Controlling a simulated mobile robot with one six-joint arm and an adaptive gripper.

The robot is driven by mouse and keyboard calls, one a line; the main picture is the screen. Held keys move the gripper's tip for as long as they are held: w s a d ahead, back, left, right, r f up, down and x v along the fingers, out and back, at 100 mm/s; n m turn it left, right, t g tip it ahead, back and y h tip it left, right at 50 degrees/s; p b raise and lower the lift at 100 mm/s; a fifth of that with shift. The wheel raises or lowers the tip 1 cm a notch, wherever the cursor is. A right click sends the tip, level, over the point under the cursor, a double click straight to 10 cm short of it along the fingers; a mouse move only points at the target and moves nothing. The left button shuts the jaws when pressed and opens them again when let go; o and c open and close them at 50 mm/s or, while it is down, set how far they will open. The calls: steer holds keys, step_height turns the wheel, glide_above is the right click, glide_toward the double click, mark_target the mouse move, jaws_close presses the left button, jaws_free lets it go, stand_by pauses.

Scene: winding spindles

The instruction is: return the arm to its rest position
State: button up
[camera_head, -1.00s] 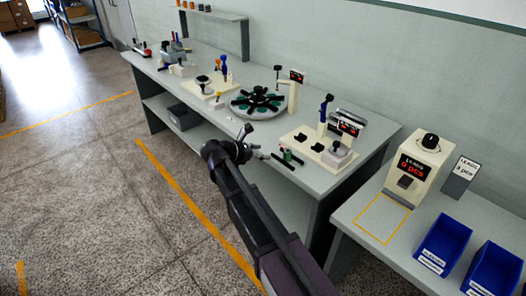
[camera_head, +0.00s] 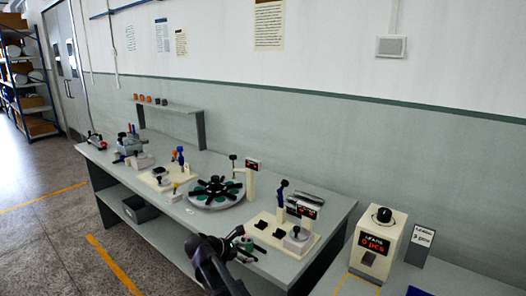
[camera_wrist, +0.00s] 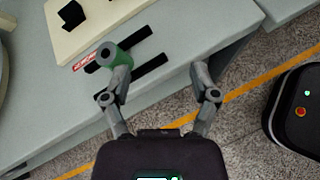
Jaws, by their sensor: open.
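My gripper (camera_wrist: 157,95) is open in the wrist view, its two fingers spread apart with nothing between them. It points down over the front edge of the grey workbench (camera_wrist: 190,40). A green and grey cylindrical part (camera_wrist: 112,54) stands on the bench beside the left finger; I cannot tell whether they touch. Two black bars (camera_wrist: 135,87) lie beside it. In the head view my arm (camera_head: 212,262) reaches up from the bottom edge, and the gripper end is near the green part (camera_head: 243,243) at the bench's front edge.
The bench holds a round dial plate (camera_head: 215,193), a cream fixture (camera_head: 283,236) and several other stations. At the right stands a cream counter box reading 0 pcs (camera_head: 376,246). A yellow floor line (camera_head: 115,265) runs along the open floor in front.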

steer(key=s+d+m+g+y+p, duration=0.3)
steer(key=s+d+m+y, duration=0.1)
steer(key=s+d+m, duration=0.5)
steer(key=s+d+f+m+g+y+p, duration=0.1)
steer(key=s+d+m+g+y+p, duration=0.2)
steer(key=d+m, duration=1)
steer(key=shift+s+d+f+g+y, duration=0.3)
steer(key=shift+s+d+y, duration=0.65)
steer(key=shift+s, duration=1.9)
steer(key=shift+a+y, duration=0.25)
